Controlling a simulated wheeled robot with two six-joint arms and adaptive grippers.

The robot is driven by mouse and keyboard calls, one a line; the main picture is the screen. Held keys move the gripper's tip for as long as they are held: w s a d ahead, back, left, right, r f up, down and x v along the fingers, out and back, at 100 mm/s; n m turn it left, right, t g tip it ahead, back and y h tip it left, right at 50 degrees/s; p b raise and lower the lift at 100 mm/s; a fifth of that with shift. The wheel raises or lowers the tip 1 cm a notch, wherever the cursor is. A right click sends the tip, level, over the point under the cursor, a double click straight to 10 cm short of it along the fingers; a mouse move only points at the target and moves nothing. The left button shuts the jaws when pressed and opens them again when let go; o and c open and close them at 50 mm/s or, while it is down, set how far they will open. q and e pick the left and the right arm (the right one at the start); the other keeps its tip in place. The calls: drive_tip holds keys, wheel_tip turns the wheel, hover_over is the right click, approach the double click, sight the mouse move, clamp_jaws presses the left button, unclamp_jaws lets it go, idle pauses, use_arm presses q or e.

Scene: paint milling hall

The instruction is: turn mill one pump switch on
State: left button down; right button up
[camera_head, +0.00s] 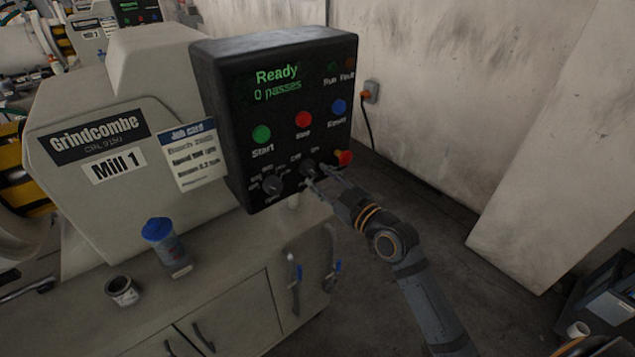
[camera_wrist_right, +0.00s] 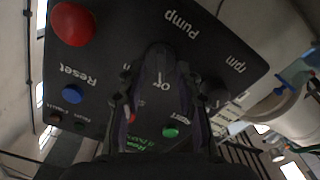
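The mill one control box (camera_head: 230,105) is black and stands on the Mill 1 bench; its screen reads "Ready" and "0 passes". The pump switch (camera_head: 308,167) is a dark knob on the lower face, between the rpm knob (camera_head: 272,186) and the red mushroom button (camera_head: 344,157). My right gripper (camera_head: 319,177) is at the pump switch with its fingers apart. In the right wrist view the fingers (camera_wrist_right: 157,100) lie either side of the switch, below the upside-down "Pump" label; contact cannot be told. The switch's setting is unclear. My left gripper is out of view.
Start, Stop and Reset buttons (camera_head: 339,107) sit above the knobs. A job card (camera_head: 190,158) is left of the box. A blue-lidded bottle (camera_head: 168,248) and a small pot (camera_head: 122,291) stand on the bench.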

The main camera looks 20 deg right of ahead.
drive_tip(key=shift+x, duration=0.85)
clamp_jaws()
drive_tip(key=shift+m, duration=0.3)
drive_tip(key=m+p, duration=0.1)
drive_tip(key=m, duration=0.4)
drive_tip(key=shift+r+m+p, duration=0.15)
drive_tip(key=shift+m+p, duration=0.15)
drive_tip(key=shift+p, duration=0.1)
drive_tip(key=m+p, duration=0.2)
drive_tip(key=m, duration=0.3)
drive_tip(key=shift+m, duration=0.3)
